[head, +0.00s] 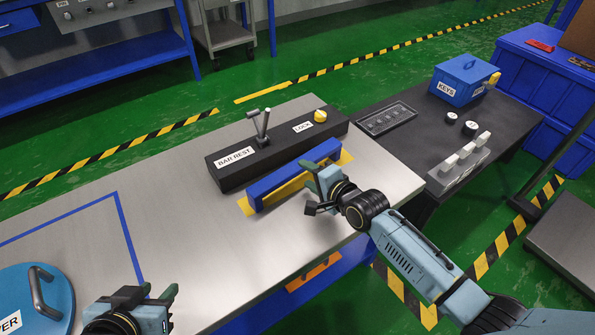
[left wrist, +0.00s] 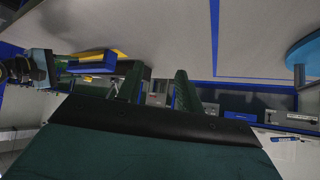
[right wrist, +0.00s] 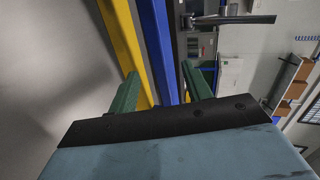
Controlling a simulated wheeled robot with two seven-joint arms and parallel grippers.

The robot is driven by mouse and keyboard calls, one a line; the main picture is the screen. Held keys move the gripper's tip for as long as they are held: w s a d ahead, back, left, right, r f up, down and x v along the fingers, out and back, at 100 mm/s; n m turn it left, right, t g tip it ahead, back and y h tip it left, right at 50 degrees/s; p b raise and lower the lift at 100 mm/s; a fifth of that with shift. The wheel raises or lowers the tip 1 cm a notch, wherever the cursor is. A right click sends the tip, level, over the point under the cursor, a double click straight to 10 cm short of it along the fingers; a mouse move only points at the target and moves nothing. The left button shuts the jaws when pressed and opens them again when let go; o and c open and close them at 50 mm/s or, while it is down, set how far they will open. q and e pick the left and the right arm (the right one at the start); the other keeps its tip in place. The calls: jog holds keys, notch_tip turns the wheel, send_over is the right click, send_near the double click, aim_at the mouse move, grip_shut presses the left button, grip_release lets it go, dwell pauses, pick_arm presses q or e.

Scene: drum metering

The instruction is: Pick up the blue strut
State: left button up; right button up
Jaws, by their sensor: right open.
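The blue strut (head: 290,176) is a long bar lying on a yellow strip (head: 246,206) on the steel table, along the front of the black bar rest. My right gripper (head: 313,188) is at the strut's near side, towards its right end. In the right wrist view its fingers (right wrist: 163,92) are apart, and the blue strut (right wrist: 157,40) runs up between them in the picture; I cannot tell whether they touch it. My left gripper (head: 158,293) is low at the left, away from the strut. Its fingers (left wrist: 156,88) are apart and empty.
The black bar rest (head: 220,182) with upright levers (head: 261,127) and a yellow knob (head: 320,116) stands behind the strut. A blue round lid (head: 35,290) with a handle lies at the left. A dark side table (head: 420,135) holds a blue KEYS box (head: 463,80). The table's middle is clear.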

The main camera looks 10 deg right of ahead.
aim_at(302, 169)
jog(key=shift+w+a+f, duration=0.1)
jog(key=shift+w, duration=0.2)
jog(key=shift+b+x, duration=0.95)
jog(key=shift+x, duration=0.2)
jog(key=shift+r+b+x, duration=0.25)
jog(key=shift+b+x, duration=0.55)
jog(key=shift+x, duration=0.35)
pick_arm(q)
jog(key=w+d+r+t+h, duration=0.1)
jog(key=w+d+r+t, duration=0.1)
jog(key=r+t, duration=0.3)
jog(key=w+d+r+t+h, duration=0.2)
jog(key=r+t, duration=0.3)
jog(key=r, duration=0.3)
jog(key=shift+w+d+r+m+h, duration=0.2)
jog(key=shift+w+r+m+h, duration=0.1)
jog(key=shift+w, duration=0.5)
pick_arm(e)
jog(key=shift+w+a, duration=0.1)
jog(key=shift+w, duration=0.15)
grip_shut()
